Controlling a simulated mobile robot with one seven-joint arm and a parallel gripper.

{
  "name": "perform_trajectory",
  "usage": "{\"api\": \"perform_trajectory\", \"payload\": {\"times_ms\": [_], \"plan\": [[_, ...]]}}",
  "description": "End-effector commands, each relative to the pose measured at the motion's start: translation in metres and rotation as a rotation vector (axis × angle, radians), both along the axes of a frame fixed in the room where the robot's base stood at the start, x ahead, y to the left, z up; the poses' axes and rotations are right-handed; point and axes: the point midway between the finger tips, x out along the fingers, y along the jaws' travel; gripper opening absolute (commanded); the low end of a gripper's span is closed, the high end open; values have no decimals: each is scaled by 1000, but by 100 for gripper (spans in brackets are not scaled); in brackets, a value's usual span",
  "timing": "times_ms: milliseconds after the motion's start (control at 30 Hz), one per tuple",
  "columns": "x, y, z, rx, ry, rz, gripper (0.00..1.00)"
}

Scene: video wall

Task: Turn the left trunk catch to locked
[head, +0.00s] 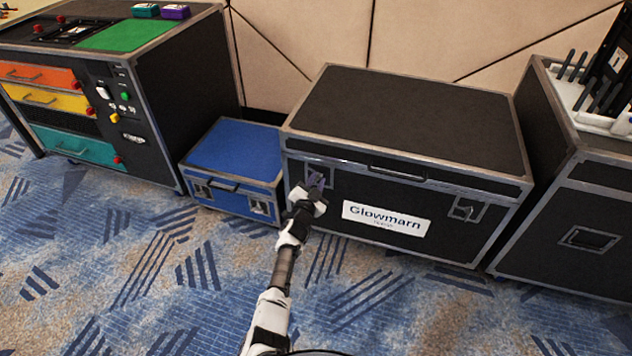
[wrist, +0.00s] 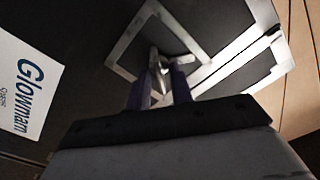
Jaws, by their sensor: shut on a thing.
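The black trunk (head: 410,110) with the white "Glowmarn" label (head: 386,217) stands against the wall in the head view. Its left catch (head: 329,176) is on the front face, partly hidden by my gripper (head: 314,186). In the wrist view the catch has a silver-edged recessed plate (wrist: 122,47) and a metal turning piece (wrist: 155,60). My gripper's two purple fingers (wrist: 160,82) are shut on that turning piece. Its exact turn angle is hard to tell. The right catch (head: 465,209) is untouched.
A low blue case (head: 238,150) stands just left of the trunk. A black case with coloured drawers (head: 160,80) is farther left, and another black case (head: 570,215) stands close on the right. The patterned carpet in front is clear.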

Motion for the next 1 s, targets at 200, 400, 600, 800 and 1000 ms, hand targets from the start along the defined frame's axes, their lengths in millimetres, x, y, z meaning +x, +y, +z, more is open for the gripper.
{"api": "perform_trajectory", "payload": {"times_ms": [200, 400, 600, 800, 1000], "plan": [[-1, -1, -2, 196, -63, -1, 0], [-1, -2, -3, 377, -122, -1, 0], [-1, -3, -4, 554, -180, 0, 0], [-1, -2, -5, 710, -230, 1, 0], [-1, -2, -6, 827, -267, 0, 0]]}}
